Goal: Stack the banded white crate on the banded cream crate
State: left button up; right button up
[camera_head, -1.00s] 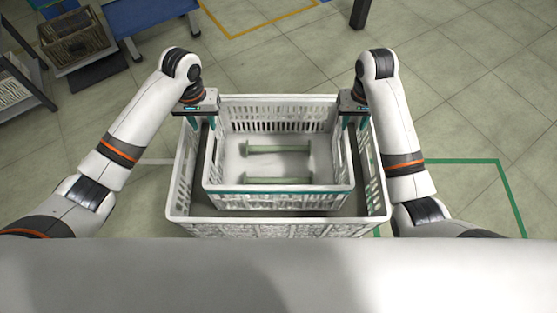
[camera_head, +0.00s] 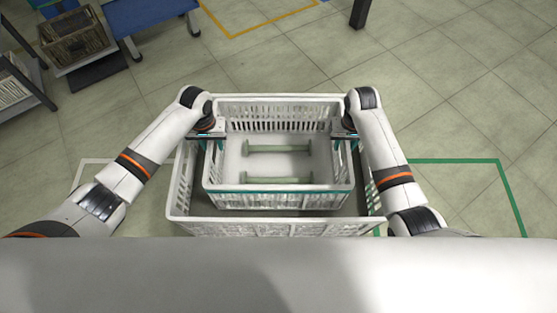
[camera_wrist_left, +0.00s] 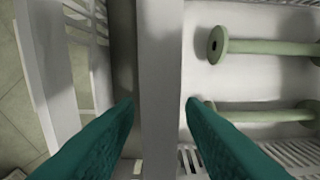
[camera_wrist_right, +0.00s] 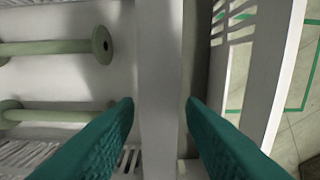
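A smaller white crate (camera_head: 280,201) with a teal band along its near rim stands inside the outline of a larger pale crate (camera_head: 178,190). I cannot tell whether it rests on that crate's floor. No band is visible on the larger crate, so I cannot tell whether it is the cream one. My left gripper (camera_head: 208,141) is at the smaller crate's left wall and my right gripper (camera_head: 345,140) at its right wall. In both wrist views the teal fingers are apart, one on each side of the wall's rim, with narrow gaps beside it.
Two green bobbins (camera_head: 278,148) lie in the smaller crate. A narrow gap separates the crates' side walls. A blue cart (camera_head: 150,15) and a box on a low dark stand (camera_head: 75,42) are at the far left. The floor to the right is clear.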

pick_arm(q)
jog(key=shift+c, duration=0.4)
pick_arm(e)
jog(key=shift+c, duration=0.4)
pick_arm(q)
grip_shut()
pick_arm(e)
grip_shut()
pick_arm(q)
jog(key=shift+w+r, duration=0.1)
pick_arm(e)
jog(key=shift+w+r, duration=0.1)
